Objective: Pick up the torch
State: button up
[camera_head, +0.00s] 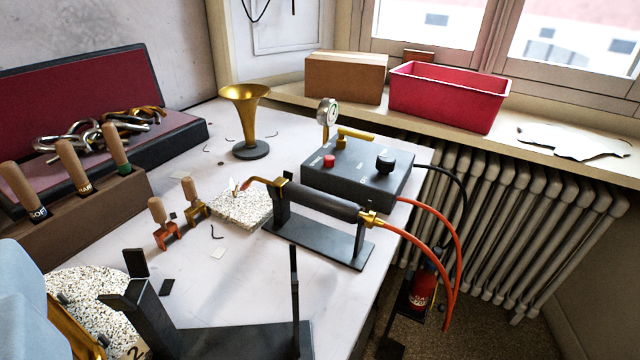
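The torch (322,202) has a dark cylindrical handle, a thin bent copper-coloured nozzle at its left end and a brass fitting at its right end. It lies across the uprights of a dark metal stand (335,244) on the white workbench. A small pale flame shows at the nozzle tip, over a speckled block (240,209). An orange-red hose (432,254) runs from the brass fitting over the bench's right edge and hangs down. I cannot make out my gripper in this view, and nothing is touching the torch.
A grey control box (358,172) with a gauge stands behind the torch. A dark bracket (245,340) with a tall thin upright stands in front. An unclear pale blue shape fills the lower left corner.

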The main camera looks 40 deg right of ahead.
aim_at(347, 211)
jog(key=z, duration=0.85)
